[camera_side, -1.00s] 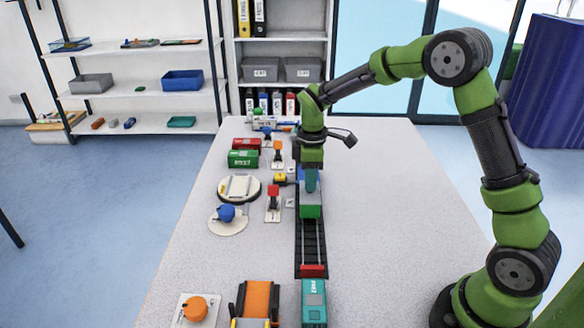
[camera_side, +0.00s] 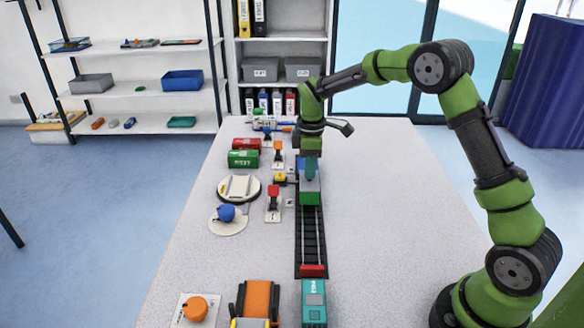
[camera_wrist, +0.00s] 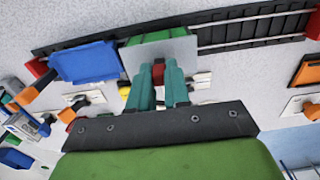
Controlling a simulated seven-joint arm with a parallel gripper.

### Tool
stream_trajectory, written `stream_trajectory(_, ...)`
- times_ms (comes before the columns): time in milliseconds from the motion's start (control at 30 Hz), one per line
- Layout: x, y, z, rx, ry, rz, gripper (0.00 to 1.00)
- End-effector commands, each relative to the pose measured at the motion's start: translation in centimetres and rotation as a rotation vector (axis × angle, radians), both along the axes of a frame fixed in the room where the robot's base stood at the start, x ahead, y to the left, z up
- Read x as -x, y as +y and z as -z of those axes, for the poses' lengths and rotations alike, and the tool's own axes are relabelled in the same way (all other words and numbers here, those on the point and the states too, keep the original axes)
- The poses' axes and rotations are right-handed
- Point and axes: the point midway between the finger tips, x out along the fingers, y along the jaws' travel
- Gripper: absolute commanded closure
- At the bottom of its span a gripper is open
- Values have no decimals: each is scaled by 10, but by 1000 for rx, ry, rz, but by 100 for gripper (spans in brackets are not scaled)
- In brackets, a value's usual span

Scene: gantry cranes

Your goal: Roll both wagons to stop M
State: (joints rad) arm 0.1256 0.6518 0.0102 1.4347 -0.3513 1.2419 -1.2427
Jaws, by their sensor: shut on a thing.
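A green wagon (camera_side: 309,199) with a pale grey top stands on the dark track (camera_side: 311,240). The wrist view shows the green wagon (camera_wrist: 150,38) with a red knob (camera_wrist: 158,72) on top. My gripper (camera_side: 311,178) is above this wagon, its teal fingers (camera_wrist: 160,80) closed around the knob. A blue wagon (camera_wrist: 88,62) stands on the track beside the green one, at its left in the wrist view; any gap is too small to tell. In the side view my gripper mostly hides the blue wagon. I cannot read any stop letter.
A red buffer (camera_side: 313,271) closes the near track end; a teal block (camera_side: 314,302) lies beyond it. Left of the track stand a red-topped lever (camera_side: 273,198), a round turntable (camera_side: 239,188) and green and red containers (camera_side: 243,158). The table right of the track is clear.

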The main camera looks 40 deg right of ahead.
Motion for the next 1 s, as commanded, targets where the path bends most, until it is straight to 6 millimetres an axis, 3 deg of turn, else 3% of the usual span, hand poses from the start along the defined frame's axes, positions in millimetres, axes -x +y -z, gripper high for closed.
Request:
stream_trajectory(633, -20, -17, -2, 1, -8, -2, 100)
stream_trajectory(667, -20, -17, -2, 1, -8, -2, 81)
stream_trajectory(833, -19, -17, -1, 0, -6, -1, 55)
stream_trajectory(1000, -19, -18, -1, 0, -3, -1, 53)
